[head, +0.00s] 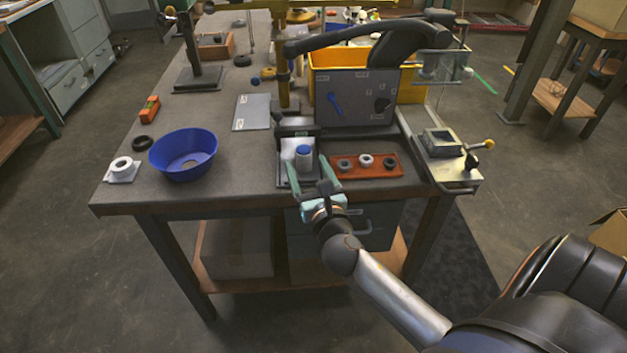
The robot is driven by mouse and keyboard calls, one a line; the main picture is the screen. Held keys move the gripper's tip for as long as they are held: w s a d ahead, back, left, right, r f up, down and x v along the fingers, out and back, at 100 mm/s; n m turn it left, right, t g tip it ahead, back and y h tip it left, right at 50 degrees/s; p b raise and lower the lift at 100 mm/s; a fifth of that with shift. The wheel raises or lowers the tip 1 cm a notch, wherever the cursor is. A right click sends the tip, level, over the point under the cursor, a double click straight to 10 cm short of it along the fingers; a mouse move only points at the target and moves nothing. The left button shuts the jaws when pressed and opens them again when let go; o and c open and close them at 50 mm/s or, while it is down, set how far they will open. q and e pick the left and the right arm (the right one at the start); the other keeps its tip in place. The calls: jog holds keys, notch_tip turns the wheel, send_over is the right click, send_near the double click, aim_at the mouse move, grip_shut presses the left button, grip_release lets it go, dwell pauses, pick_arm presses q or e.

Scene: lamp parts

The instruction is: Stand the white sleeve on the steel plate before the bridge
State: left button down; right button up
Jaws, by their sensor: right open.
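A white cylinder with a blue top, which looks like the white sleeve (304,163), stands upright on the steel plate (284,181) at the table's front edge. It is just before the dark bridge (296,121). My right gripper (308,174) reaches in from the front. Its two greenish fingers are apart, one on each side of the sleeve's lower part. I cannot tell whether either finger touches the sleeve. The fingers hide part of the plate. My left gripper is not in view.
An orange-brown tray (391,173) with 3 rings lies close to the right of the plate. A grey panel (354,98) and yellow bin (411,88) stand behind. A blue bowl (183,155) and a white flanged part (122,168) are at the left, with free tabletop between bowl and plate.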

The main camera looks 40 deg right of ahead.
jog(key=s+a+f+m+g+y, duration=0.4)
jog(key=s+a+f+m, duration=0.4)
jog(key=f+m, duration=0.4)
jog(key=s+a+f+m+g+y, duration=0.4)
jog(key=s+a+f+m, duration=0.5)
jog(key=m, duration=0.8)
notch_tip(320, 180, down, 3)
jog(key=shift+s+a+f+m+y, duration=0.25)
jog(key=shift+s+y, duration=0.45)
jog(key=shift+s, duration=0.45)
jog(key=shift+r, duration=0.1)
jog(key=shift+c, duration=0.2)
